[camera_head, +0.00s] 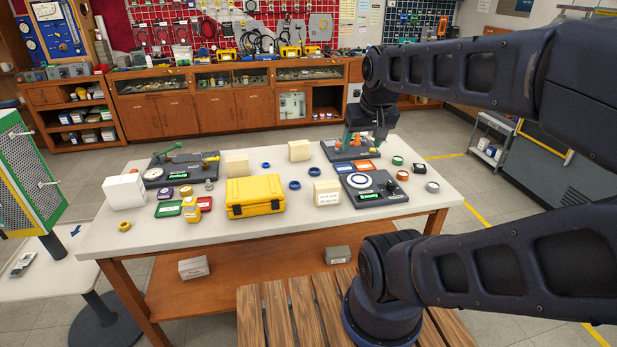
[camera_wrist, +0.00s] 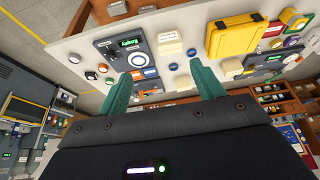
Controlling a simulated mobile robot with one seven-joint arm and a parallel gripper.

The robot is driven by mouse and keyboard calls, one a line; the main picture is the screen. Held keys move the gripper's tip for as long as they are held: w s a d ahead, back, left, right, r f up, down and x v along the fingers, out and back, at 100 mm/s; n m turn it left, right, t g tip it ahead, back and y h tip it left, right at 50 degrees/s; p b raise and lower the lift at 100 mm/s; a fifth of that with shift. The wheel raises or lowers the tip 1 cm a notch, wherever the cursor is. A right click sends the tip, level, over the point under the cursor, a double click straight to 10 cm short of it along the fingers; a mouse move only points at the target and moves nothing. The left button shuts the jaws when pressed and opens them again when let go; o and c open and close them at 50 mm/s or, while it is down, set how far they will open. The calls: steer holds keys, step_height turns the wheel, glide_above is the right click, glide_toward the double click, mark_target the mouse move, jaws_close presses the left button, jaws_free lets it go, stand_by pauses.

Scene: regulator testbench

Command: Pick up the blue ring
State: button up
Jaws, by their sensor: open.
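Three small blue rings lie on the white tabletop in the head view: one at the back (camera_head: 265,165), one near the front (camera_head: 294,185) and one to the right (camera_head: 314,171). In the wrist view two blue rings show, one (camera_wrist: 173,66) between my fingers and one (camera_wrist: 191,52) above it. Which one the task means I cannot tell. My gripper (camera_wrist: 162,82) has two green fingers spread apart with nothing between them. In the head view my gripper (camera_head: 364,138) hangs over the table's back right, to the right of the rings, partly hidden by my arm.
A yellow case (camera_head: 254,197) stands left of the front ring. Cream blocks (camera_head: 299,150), (camera_head: 327,193) stand near the rings. Black test units (camera_head: 373,196), (camera_head: 349,148) lie to the right. Bare tabletop (camera_head: 240,240) runs along the front edge.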

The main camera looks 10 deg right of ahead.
steer(key=m+g, duration=0.5)
steer(key=m, duration=0.9)
glide_above(295, 184)
step_height(295, 184, down, 23)
step_height(295, 184, down, 5)
steer(key=shift+d+r, duration=0.1)
steer(key=shift+r, duration=0.1)
steer(key=shift+w+f, duration=0.15)
steer(key=shift+f, duration=2.65)
steer(key=c, duration=1)
